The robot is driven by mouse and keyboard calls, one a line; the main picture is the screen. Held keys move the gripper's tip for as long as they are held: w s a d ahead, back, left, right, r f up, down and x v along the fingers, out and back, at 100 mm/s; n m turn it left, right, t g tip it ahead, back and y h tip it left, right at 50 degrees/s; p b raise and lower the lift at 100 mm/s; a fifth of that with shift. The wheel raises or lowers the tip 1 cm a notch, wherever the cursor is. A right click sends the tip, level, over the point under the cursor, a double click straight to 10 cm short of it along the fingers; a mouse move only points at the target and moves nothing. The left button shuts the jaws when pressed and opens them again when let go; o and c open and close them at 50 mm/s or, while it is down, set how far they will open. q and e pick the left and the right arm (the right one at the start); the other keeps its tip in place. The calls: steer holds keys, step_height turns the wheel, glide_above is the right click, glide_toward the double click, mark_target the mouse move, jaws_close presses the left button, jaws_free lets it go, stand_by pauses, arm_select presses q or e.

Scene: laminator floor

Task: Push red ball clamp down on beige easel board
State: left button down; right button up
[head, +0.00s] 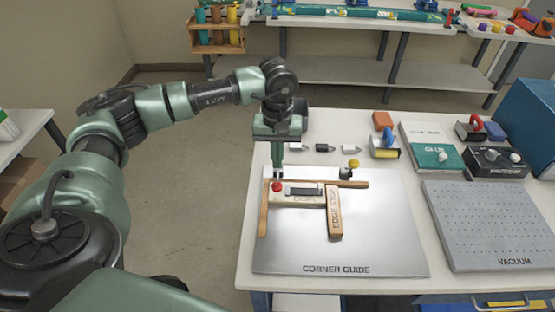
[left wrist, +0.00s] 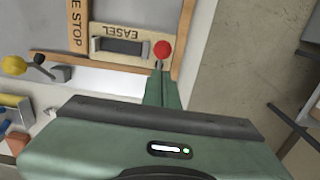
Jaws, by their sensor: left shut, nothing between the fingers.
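The red ball clamp (head: 277,187) sits at the left end of the beige easel board (head: 313,202), which lies on the metal corner guide plate (head: 385,240). In the left wrist view the red ball (left wrist: 162,49) is at the board's right end, and the easel board (left wrist: 118,31) shows its label and a dark slot. My left gripper (head: 279,174) points down just behind and above the red ball, shut and empty. In the left wrist view its fingertips (left wrist: 158,67) appear right beside the ball; I cannot tell whether they touch it. My right gripper is not in view.
Wooden strips frame the board, with the edge stop (head: 335,212) at its right. A yellow ball clamp (head: 353,164) stands behind the rail. Markers, a glue box (head: 437,158) and a grey vacuum plate (head: 490,225) fill the right side. The plate's front is clear.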

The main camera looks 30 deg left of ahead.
arm_select(q)
step_height(320, 180, up, 8)
steer(key=p, duration=0.3)
steer(key=shift+f+p, duration=0.2)
steer(key=shift+p, duration=0.2)
stand_by(0.5)
